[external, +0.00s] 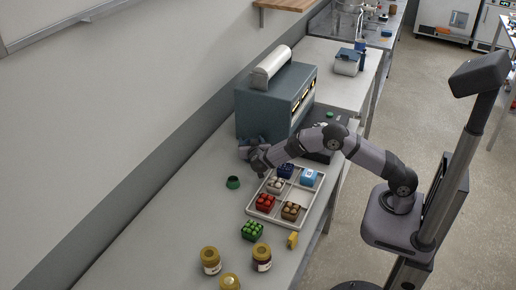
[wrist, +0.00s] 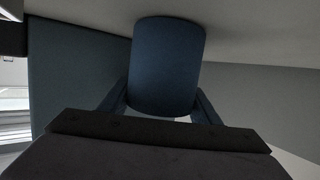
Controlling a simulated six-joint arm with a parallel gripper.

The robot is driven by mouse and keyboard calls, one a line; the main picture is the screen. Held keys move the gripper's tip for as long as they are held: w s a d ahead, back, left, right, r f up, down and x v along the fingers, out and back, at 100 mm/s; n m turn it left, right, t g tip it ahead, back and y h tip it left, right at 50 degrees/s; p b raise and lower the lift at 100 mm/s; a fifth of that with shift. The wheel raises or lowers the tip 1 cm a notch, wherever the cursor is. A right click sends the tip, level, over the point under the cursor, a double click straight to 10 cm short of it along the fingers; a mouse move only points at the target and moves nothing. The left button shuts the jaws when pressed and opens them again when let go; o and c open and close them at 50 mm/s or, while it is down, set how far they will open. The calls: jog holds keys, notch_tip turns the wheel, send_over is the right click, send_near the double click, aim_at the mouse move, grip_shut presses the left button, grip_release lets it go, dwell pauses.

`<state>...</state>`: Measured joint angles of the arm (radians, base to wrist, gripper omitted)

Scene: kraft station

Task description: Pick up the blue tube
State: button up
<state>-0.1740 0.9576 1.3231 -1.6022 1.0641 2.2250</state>
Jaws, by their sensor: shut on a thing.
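A dark blue rounded tube (wrist: 167,65) fills the middle of the wrist view. Two dark fingers press on its sides near its lower end, so my gripper (wrist: 160,108) is shut on it. In the external view my gripper (external: 250,152) is at the far left of my arm, over the bench close to the front of the grey-blue machine. The tube is too small and dark there to make out clearly, and its lower end is hidden in the wrist view.
The grey-blue machine (external: 262,112) stands just behind my gripper. A white tray (external: 262,214) with several coloured racks lies under my arm. A green ring-shaped cup (external: 233,183), a green rack (external: 252,231), a yellow piece (external: 292,240) and jars (external: 211,262) stand nearer. The bench's left strip is clear.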

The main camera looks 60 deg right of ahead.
notch_tip(320, 180, up, 28)
jog(key=b, duration=0.2)
jog(key=shift+b, duration=0.4)
dwell(0.4)
